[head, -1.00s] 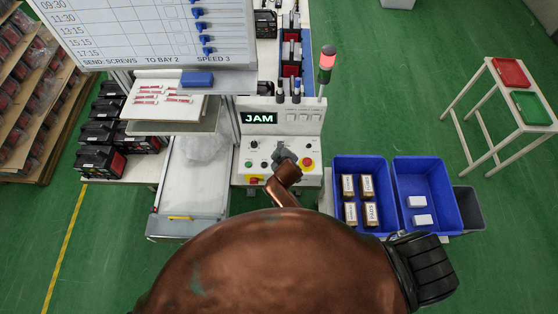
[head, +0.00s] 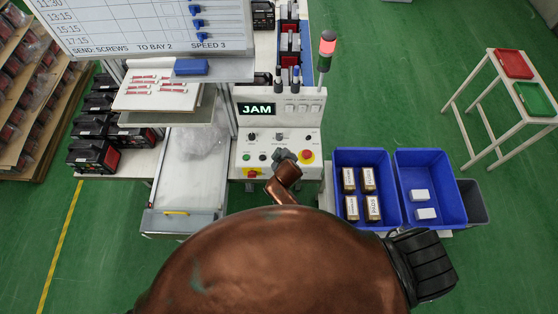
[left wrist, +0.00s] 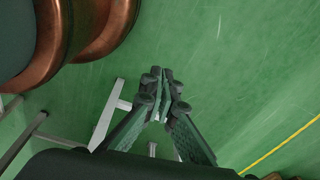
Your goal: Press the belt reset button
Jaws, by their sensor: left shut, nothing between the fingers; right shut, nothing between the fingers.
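The grey control panel (head: 241,147) stands ahead in the head view, with a lit JAM display (head: 257,108). Its sloped face carries a green button (head: 248,157), knobs along the upper row, and a red mushroom button (head: 306,156) on a yellow base. The labels are too small to read, so I cannot tell which is the belt reset button. My right gripper (head: 284,156) is shut and empty over the panel face, left of the red button, hiding part of the face. Contact cannot be told. My left gripper (left wrist: 165,82) is shut and empty above the green floor.
Two blue bins (head: 392,190) with boxes stand right of the panel. A conveyor (head: 165,190) with a clear bag lies left of it. A signal tower (head: 326,60) glows red. A white stand (head: 482,100) with red and green trays is at the right.

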